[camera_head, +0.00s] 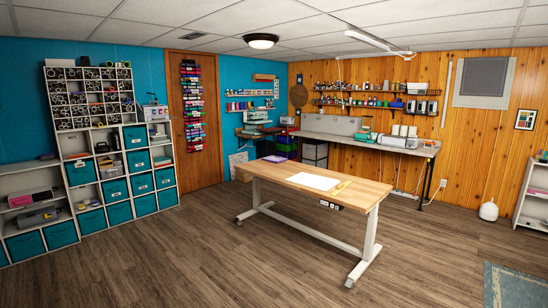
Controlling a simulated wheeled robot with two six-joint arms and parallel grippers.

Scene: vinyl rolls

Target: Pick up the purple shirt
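A small flat purple item (273,158) lies at the far left end of the wooden-topped table (335,200). It may be the purple shirt, folded, but it is too small to tell. Another small purple item (47,156) lies on top of the low shelf at the left; I cannot tell what it is. Neither of my grippers shows in the head view.
A white sheet (313,181) and a yellow item (343,186) lie on the table. Shelves with teal bins (138,161) line the left wall. A long workbench (370,142) stands at the back. The wooden floor (200,255) in front is clear.

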